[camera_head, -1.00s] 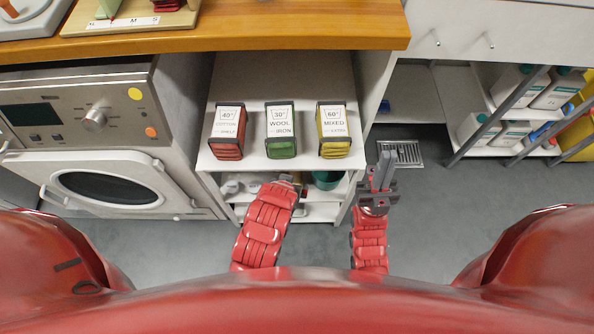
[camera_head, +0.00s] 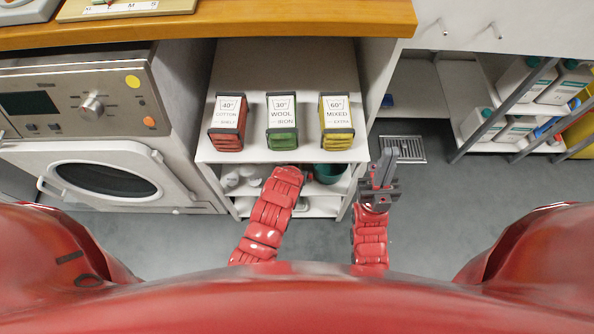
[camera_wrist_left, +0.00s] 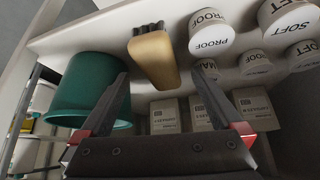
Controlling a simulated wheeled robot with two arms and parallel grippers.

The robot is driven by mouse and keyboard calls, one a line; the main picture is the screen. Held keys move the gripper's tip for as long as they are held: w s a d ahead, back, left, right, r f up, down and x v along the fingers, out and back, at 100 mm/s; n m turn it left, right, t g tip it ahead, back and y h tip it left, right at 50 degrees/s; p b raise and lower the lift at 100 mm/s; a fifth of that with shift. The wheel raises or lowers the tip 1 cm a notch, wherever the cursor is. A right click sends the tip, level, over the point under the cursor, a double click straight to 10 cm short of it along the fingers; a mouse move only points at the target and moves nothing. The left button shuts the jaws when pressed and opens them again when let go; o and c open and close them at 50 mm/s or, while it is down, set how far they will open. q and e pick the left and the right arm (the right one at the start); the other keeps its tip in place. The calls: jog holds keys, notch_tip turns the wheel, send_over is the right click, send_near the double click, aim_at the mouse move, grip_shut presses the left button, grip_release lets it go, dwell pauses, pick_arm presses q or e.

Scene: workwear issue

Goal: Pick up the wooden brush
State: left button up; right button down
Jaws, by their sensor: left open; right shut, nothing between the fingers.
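The wooden brush (camera_wrist_left: 153,60) shows in the left wrist view as a tan block with dark bristles at its upper end. It is on a white shelf between a green bucket and white tins. My left gripper (camera_wrist_left: 160,76) is open, its fingers pointing toward the brush, which appears in the gap between the fingertips; I cannot tell whether they reach around it. In the head view the left gripper and the brush are hidden under the upper shelf. My right gripper (camera_head: 384,160) is shut and empty, over the floor right of the shelf unit.
The green bucket (camera_wrist_left: 88,92) is close to one left finger. White tins (camera_wrist_left: 207,33) and several grey boxes (camera_wrist_left: 164,116) crowd the other side. Above, the upper shelf (camera_head: 250,148) holds three labelled folded bundles. A washing machine (camera_head: 85,120) stands at left.

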pick_arm(q)
jog(key=shift+w+f, duration=0.3)
jog(key=shift+f, duration=0.4)
jog(key=shift+w+d+f, duration=0.1)
jog(key=shift+w+f, duration=0.15)
jog(key=shift+f, duration=0.05)
jog(key=shift+c, duration=0.2)
grip_shut()
jog(key=shift+r, duration=0.15)
jog(key=shift+r, duration=0.2)
jog(key=s+d+p, duration=0.2)
jog(key=s+d, duration=0.1)
jog(key=s, duration=1.4)
jog(key=shift+s+d, duration=0.2)
jog(key=shift+s, duration=0.15)
